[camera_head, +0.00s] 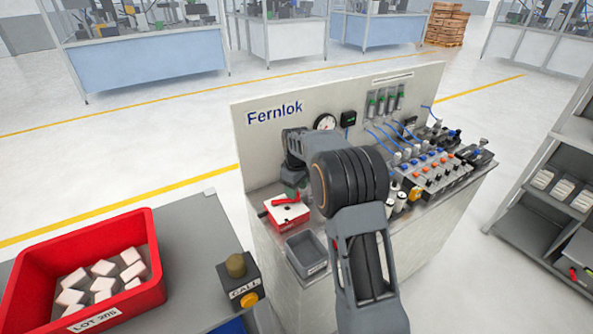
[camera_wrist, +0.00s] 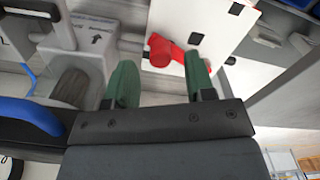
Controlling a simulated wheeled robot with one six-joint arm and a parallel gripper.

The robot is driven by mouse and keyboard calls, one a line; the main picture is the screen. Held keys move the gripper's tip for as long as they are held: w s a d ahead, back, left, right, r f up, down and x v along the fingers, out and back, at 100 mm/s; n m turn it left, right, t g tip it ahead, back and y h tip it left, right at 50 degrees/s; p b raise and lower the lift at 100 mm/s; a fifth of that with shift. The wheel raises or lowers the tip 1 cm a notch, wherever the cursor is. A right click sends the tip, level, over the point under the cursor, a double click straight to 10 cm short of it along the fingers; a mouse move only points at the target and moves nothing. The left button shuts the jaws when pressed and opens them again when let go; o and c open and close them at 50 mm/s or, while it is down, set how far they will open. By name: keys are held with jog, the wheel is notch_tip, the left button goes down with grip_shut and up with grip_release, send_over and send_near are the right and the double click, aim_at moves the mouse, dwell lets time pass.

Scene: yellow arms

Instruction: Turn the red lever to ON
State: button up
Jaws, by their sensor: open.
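The red lever (camera_head: 286,201) lies on the white top plate of a red box on the panel bench. In the wrist view the red lever (camera_wrist: 160,50) shows its round end between the two green fingers, nearer the right one, with its arm running toward that finger. Whether they touch I cannot tell. The white plate (camera_wrist: 205,22) carries black square marks; no ON label is readable. My gripper (camera_wrist: 160,62) is open and empty, its fingers spread on either side of the lever end. In the head view my arm reaches over the bench and the fingers are mostly hidden.
A grey bin (camera_head: 307,254) stands just in front of the red box. The Fernlok panel (camera_head: 262,150) rises behind. Valves and fittings (camera_head: 430,175) crowd the bench to the right. A call button box (camera_head: 240,281) and a red crate (camera_head: 152,240) of white blocks are at left.

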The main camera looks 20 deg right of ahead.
notch_tip(320, 180, up, 12)
jog(key=shift+f, duration=0.2)
jog(key=shift+c, duration=0.2)
